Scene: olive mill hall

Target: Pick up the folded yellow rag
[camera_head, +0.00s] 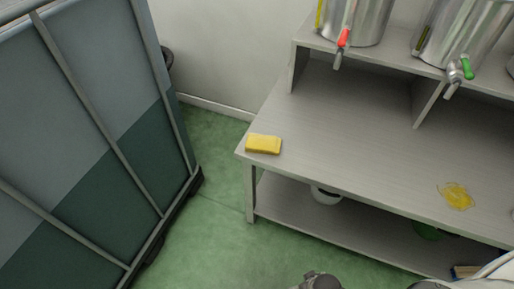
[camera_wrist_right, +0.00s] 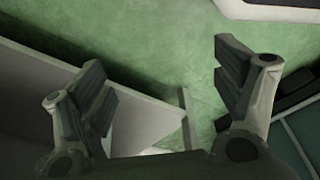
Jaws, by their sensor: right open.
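The folded yellow rag (camera_head: 263,144) lies flat on the grey workbench (camera_head: 340,134), close to its left end in the head view. Nothing covers it. My right gripper (camera_wrist_right: 160,60) is open and empty in the right wrist view, with its two fingers wide apart. Green floor and a grey bench surface show beyond the fingers. The rag does not show in that view. Dark grey parts of my own arm show at the bottom edge of the head view, well below the rag in the picture. My left gripper is not in view.
Steel vats with a red tap (camera_head: 344,37) and a green tap (camera_head: 467,68) stand on a raised shelf at the back. A yellow oil puddle (camera_head: 456,196) is on the bench. A white bowl (camera_head: 325,196) sits on the lower shelf. A large framed green-grey panel (camera_head: 70,120) stands left.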

